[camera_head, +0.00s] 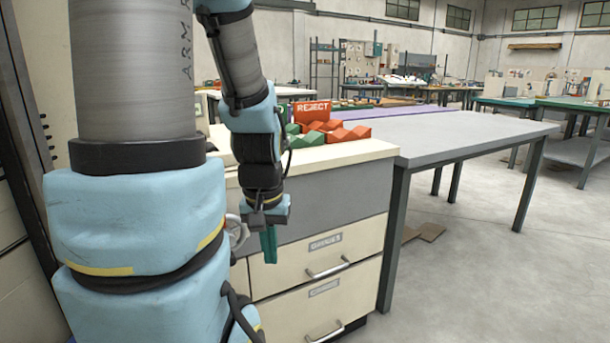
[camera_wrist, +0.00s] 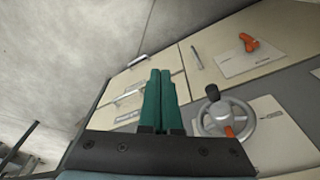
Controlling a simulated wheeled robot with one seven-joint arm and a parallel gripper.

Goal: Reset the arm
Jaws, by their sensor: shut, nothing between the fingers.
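My gripper (camera_head: 268,245) hangs down in front of the cream drawer cabinet (camera_head: 290,283), with its green fingers pointing at the floor. In the wrist view the two green fingers of my gripper (camera_wrist: 160,95) lie side by side, closed, with nothing between them. A grey handwheel (camera_wrist: 228,117) with an orange mark shows just right of the fingers in the wrist view. In the head view the handwheel (camera_head: 236,232) is partly hidden behind my arm. My arm fills the left of the head view.
An orange REJECT sign (camera_head: 312,111) and orange and green blocks (camera_head: 330,133) sit on the cabinet top. A grey table (camera_head: 470,135) adjoins at the right. Drawer handles (camera_head: 328,271) stick out near the gripper.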

